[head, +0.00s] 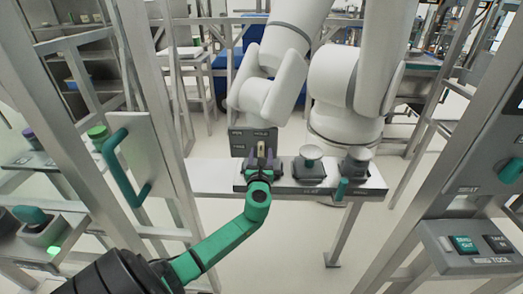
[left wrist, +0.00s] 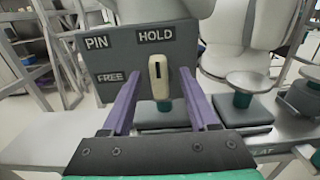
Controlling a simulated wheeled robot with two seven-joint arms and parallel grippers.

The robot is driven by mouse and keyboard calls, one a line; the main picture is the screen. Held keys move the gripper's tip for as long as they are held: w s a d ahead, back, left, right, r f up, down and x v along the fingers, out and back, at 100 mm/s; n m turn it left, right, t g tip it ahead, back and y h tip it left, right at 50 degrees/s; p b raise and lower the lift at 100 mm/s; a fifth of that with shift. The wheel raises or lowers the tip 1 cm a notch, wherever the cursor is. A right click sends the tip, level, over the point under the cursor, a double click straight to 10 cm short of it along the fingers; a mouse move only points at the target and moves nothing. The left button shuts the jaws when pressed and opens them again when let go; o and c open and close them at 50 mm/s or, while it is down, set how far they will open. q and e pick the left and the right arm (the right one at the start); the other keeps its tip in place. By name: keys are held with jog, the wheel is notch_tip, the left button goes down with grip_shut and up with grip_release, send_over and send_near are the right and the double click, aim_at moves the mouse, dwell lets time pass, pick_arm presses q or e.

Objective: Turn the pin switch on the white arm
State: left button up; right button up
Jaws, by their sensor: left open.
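The pin switch (left wrist: 158,76) is a small beige knob on a dark grey panel (left wrist: 110,52) marked PIN, HOLD and FREE. It stands upright, its dark mark under the word HOLD. In the head view the panel (head: 238,142) stands on a bench, at the foot of the white arm (head: 285,50). My left gripper (head: 262,153) is in front of the panel. In the left wrist view its two purple fingers (left wrist: 158,84) are open, one on each side of the knob, with gaps visible. I cannot tell how deep the fingertips reach. My right gripper is not in view.
Round-topped buttons on dark bases (head: 309,168) stand on the bench (head: 215,176), right of my gripper. A door with a green handle (head: 118,170) is at left. A control panel (head: 470,244) is at lower right. Metal frames flank both sides.

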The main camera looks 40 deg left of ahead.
pick_arm(q)
jog(key=shift+x, duration=1.05)
jog(key=shift+s+a, duration=0.1)
jog(key=shift+c, duration=0.3)
grip_shut()
